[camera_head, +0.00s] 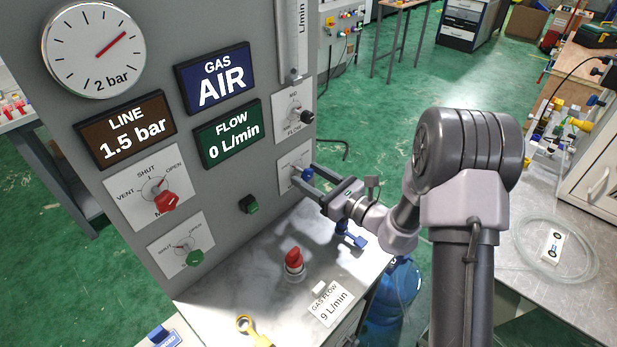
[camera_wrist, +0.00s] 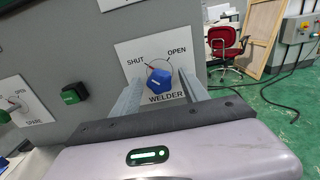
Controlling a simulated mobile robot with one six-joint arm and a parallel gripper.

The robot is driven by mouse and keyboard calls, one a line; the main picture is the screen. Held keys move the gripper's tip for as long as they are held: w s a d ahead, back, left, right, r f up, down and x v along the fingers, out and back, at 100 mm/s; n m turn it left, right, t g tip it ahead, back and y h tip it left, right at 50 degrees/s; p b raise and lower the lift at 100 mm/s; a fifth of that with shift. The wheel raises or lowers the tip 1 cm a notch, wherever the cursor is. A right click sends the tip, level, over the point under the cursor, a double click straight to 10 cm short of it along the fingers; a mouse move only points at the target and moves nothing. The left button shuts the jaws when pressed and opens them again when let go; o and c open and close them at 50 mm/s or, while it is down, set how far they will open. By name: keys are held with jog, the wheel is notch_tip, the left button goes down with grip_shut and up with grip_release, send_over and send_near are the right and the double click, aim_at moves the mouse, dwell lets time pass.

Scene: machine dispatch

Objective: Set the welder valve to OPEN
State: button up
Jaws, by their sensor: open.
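The welder valve is a blue knob (camera_wrist: 160,92) on a white plate marked SHUT at upper left, OPEN at upper right and WELDER below. A thin pointer line above the knob leans up and left, toward the SHUT side. In the head view the blue knob (camera_head: 307,173) shows small at the panel's right edge, its plate partly covered by my fingers. My gripper (camera_head: 303,180) faces the panel there. In the wrist view my gripper (camera_wrist: 161,76) is open, with one finger on each side of the knob. I cannot tell whether either finger touches it.
A red-knob main valve (camera_head: 166,201), a green-knob valve (camera_head: 195,258) and a black flow knob (camera_head: 306,117) share the grey panel. A red knob (camera_head: 293,262) stands on the metal ledge below. Screens read AIR, 1.5 bar and 0 L/min. A bench (camera_head: 570,290) is at right.

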jog(key=shift+w+a, duration=0.25)
jog(key=shift+w, duration=0.05)
grip_shut()
